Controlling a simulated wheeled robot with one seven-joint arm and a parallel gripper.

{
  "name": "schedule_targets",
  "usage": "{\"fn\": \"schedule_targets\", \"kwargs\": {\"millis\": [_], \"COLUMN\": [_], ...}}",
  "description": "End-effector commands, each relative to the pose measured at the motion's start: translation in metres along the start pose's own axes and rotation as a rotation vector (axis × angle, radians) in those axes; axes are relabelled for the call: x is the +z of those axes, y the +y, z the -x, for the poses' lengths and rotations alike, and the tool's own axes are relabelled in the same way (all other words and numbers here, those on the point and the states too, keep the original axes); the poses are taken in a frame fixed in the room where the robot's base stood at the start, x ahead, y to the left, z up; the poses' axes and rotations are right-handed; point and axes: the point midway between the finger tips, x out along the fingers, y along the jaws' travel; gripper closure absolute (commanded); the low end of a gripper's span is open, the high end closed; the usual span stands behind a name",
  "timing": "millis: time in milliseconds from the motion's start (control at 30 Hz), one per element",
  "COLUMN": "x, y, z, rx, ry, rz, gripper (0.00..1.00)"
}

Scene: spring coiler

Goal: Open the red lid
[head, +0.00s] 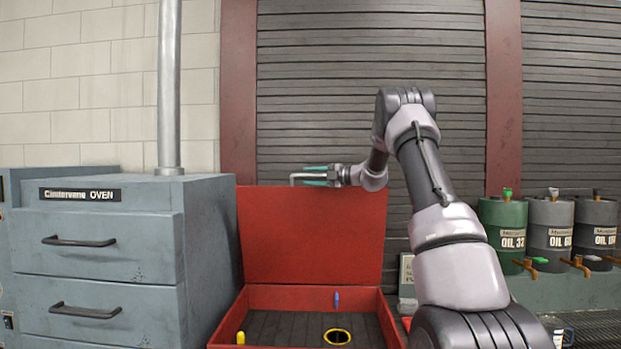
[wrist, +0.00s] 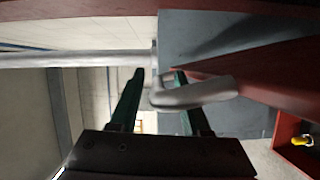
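The red lid (head: 313,235) stands upright at the back of its red box (head: 290,296), so the box is open. My gripper (head: 315,176) is at that handle, coming from the right. Its two teal fingers are apart, one above and one below the handle bar. In the wrist view, the handle (wrist: 195,93) lies at the fingers (wrist: 160,88), with a gap visible between them. Whether a finger touches the handle cannot be told.
A blue-grey oven cabinet (head: 110,240) with a vertical pipe (head: 169,90) stands left of the box. Oil drums (head: 502,232) stand at the right. Inside the box are a yellow peg (head: 240,338), a blue peg (head: 336,299) and a yellow-rimmed hole (head: 337,337).

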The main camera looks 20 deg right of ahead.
Motion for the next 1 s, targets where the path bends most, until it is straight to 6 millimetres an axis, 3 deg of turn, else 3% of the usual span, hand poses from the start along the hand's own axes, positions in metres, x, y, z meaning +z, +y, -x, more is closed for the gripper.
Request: {"fn": "schedule_targets", "kwargs": {"millis": [233, 500, 700, 1000], "x": [0.001, 0.001, 0.001, 0.001], "y": [0.001, 0.001, 0.0, 0.0], "z": [0.015, 0.07, 0.099, 0.108], "rx": [0.001, 0.001, 0.0, 0.0], "ry": [-0.002, -0.004, -0.002, 0.0], "rz": [0.0, 0.0, 0.0, 0.0], "gripper": [0.53, 0.53, 0.53, 0.53]}}
